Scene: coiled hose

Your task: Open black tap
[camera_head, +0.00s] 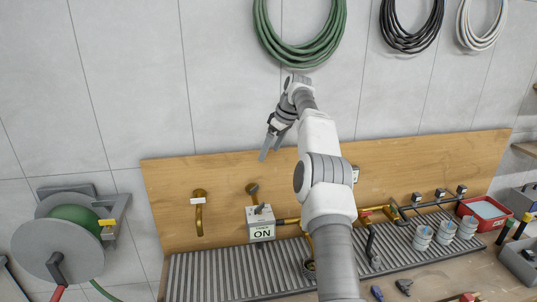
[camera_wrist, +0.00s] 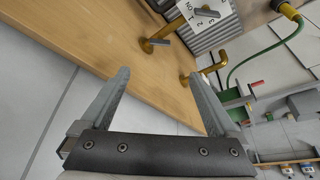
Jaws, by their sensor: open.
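My gripper (camera_head: 270,145) is open and empty, raised in front of the wall above the wooden backboard (camera_head: 168,179). In the wrist view its two fingers (camera_wrist: 160,77) are apart with only board and wall between them. Brass taps (camera_head: 199,212) are on the backboard; one with a dark grey handle (camera_head: 252,189) is above the grey dial box (camera_head: 262,231). Small black taps (camera_head: 440,193) sit on black piping at the right. Which one is the black tap is unclear. My arm hides part of the board's middle. The wrist view shows a dark-handled brass tap (camera_wrist: 157,42).
A slatted metal drain tray (camera_head: 232,272) runs below the backboard. A hose reel (camera_head: 62,243) stands at left. Coiled green (camera_head: 325,45) and black hoses (camera_head: 410,38) hang above. Cans (camera_head: 445,230) and a red tray (camera_head: 470,219) are at right. The wall left of my gripper is clear.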

